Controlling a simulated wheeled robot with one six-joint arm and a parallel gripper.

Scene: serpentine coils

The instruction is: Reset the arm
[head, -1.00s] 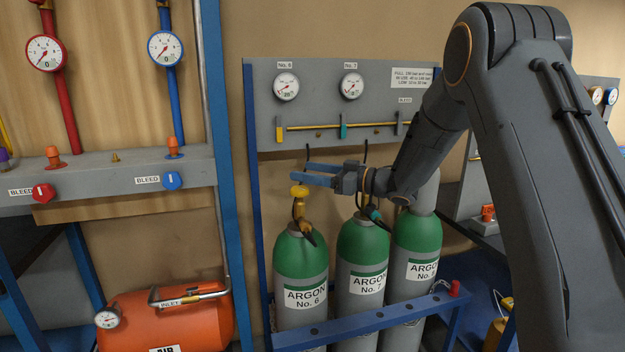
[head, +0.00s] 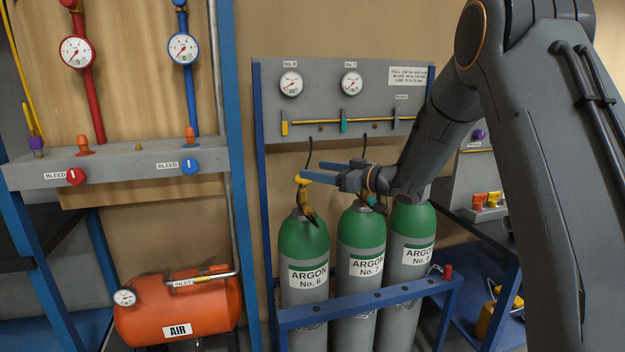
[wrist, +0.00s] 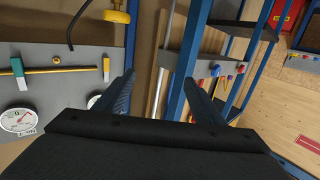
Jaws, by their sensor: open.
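My arm reaches in from the right in the head view. My gripper (head: 314,172) is open, with its two blue fingers pointing left in front of the gas panel. A yellow valve knob (head: 303,180) on the Argon No. 6 cylinder (head: 303,250) overlaps the lower fingertip in that view; I cannot tell whether they touch. In the wrist view the open fingers (wrist: 160,95) have nothing held between them. A yellow knob (wrist: 117,16) lies outside the left finger there.
The Argon No. 7 cylinder (head: 360,235) and a third cylinder (head: 410,230) stand close below my wrist, behind a blue rack rail (head: 370,301). A grey gauge panel (head: 380,75) is behind. An orange air tank (head: 180,308) and blue posts (head: 229,140) are left.

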